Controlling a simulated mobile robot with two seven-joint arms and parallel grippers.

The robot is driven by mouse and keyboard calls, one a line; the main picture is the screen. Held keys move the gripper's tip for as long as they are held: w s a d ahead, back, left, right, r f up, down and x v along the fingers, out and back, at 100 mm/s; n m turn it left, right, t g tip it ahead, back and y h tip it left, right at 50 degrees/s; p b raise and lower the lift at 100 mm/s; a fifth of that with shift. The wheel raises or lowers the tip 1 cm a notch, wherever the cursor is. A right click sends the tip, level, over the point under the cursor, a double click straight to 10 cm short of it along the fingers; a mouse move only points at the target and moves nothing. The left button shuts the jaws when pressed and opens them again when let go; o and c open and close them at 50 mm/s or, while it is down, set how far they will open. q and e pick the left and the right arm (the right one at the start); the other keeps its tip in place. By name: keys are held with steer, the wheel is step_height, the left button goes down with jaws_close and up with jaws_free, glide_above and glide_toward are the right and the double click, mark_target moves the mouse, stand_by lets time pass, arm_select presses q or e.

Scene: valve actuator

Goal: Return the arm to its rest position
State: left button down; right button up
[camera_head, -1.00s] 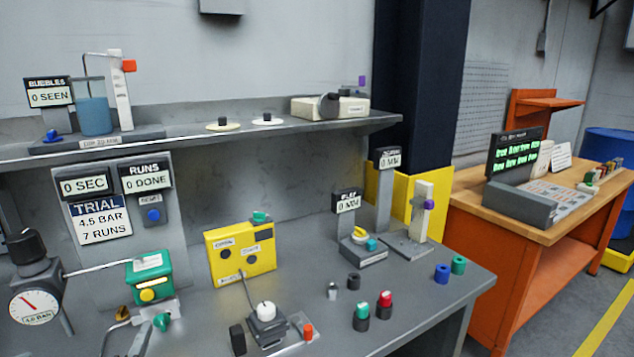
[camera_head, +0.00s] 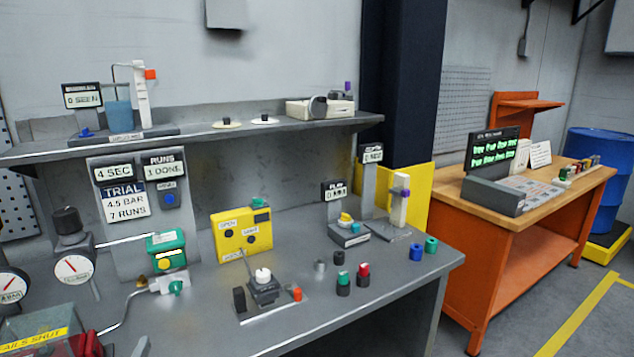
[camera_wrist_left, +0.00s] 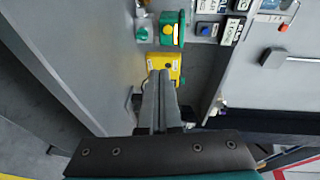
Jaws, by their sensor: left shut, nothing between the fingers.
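My left gripper (camera_wrist_left: 158,76) shows in the left wrist view, its two grey fingers together with nothing between them. It points over the workbench, and the yellow control box (camera_wrist_left: 163,70) lies beyond the fingertips in that view. The green actuator (camera_wrist_left: 171,28) is further up in that view. In the head view the yellow box (camera_head: 241,237) stands on the grey bench, with the green actuator (camera_head: 166,250) to its left. I cannot make out either gripper in the head view, and my right gripper is in no view.
The grey bench (camera_head: 400,275) carries a joystick-like unit (camera_head: 263,288), several small coloured knobs and sign posts. A shelf (camera_head: 200,140) runs above it. Gauges (camera_head: 73,267) and a clear box labelled "fails shut" (camera_head: 35,335) stand at the left. An orange workbench (camera_head: 515,255) is at the right.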

arm_select(q)
steer(key=s+d+f+n+g+h, duration=0.1)
steer(key=s+d+f+n+g, duration=0.25)
steer(key=s+d, duration=0.4)
steer(key=s+d+f+n+g+h, duration=0.2)
steer(key=s+d+n+g, duration=0.25)
steer(key=s, duration=0.65)
steer(key=s+d+f+n+g+h, duration=0.15)
steer(key=s+d+n+g, duration=0.3)
steer(key=s, duration=0.45)
step_height(320, 180, down, 28)
steer(key=s+g+b, duration=0.1)
steer(key=s+b, duration=0.1)
steer(key=b, duration=0.3)
steer(key=s+a+f+g+b, duration=0.1)
steer(key=s+f+b, duration=0.4)
steer(key=s+f, duration=1)
step_height(320, 180, down, 3)
steer(key=shift+a+r+m, duration=0.15)
steer(key=shift+a+m, duration=0.3)
steer(key=shift+a, duration=0.4)
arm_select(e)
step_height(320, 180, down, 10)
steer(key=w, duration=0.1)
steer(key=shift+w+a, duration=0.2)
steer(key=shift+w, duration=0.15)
